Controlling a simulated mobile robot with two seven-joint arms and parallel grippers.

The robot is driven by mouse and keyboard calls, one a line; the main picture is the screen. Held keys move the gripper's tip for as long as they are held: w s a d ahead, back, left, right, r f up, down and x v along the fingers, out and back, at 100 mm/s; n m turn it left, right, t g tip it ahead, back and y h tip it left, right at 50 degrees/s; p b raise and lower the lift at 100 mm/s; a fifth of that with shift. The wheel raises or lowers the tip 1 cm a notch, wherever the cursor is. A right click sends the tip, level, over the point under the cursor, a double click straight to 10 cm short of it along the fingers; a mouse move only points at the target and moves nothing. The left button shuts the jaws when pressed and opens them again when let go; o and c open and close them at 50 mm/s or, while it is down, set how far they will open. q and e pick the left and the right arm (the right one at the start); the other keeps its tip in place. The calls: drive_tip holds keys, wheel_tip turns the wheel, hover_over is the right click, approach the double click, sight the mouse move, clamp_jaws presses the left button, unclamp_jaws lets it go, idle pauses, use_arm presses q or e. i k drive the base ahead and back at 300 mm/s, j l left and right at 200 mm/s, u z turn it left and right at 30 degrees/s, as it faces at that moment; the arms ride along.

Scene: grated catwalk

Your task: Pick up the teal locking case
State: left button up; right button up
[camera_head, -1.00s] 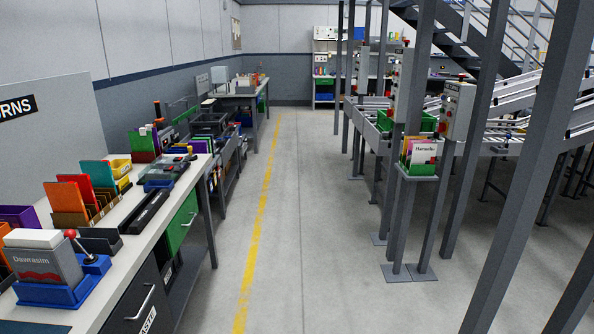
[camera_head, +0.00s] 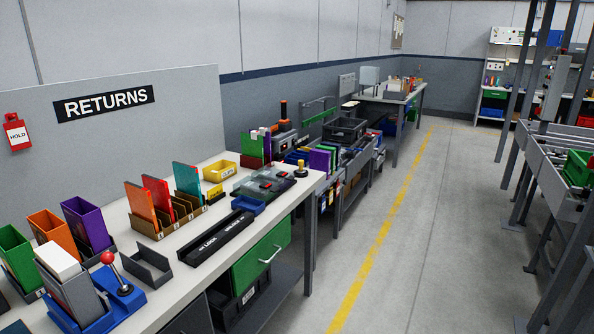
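No thing in view can be surely told as the teal locking case. A thin teal panel (camera_head: 187,184) stands upright in a brown slotted rack (camera_head: 180,222) on the returns bench, behind a red and an orange panel. Farther along the bench lies a flat grey-green case (camera_head: 258,186) with small red parts on top; its details are too small to read. A long black bar marked LOCK and UNLOCK (camera_head: 216,238) lies along the bench's front edge. Neither of my grippers is in view.
The returns bench (camera_head: 170,268) runs along the left, with a blue holder with a red-knobbed lever (camera_head: 122,290), a yellow bin (camera_head: 219,171) and a blue tray (camera_head: 247,205). A green drawer (camera_head: 262,256) is below. The floor aisle (camera_head: 420,240) is clear; a conveyor stands right.

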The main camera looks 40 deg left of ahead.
sight(187, 177)
drive_tip(key=i+l+u, duration=0.15)
drive_tip(key=i+u, duration=0.25)
drive_tip(key=i, duration=0.15)
drive_tip(key=i+l+u, duration=0.4)
drive_tip(key=i+j, duration=0.1)
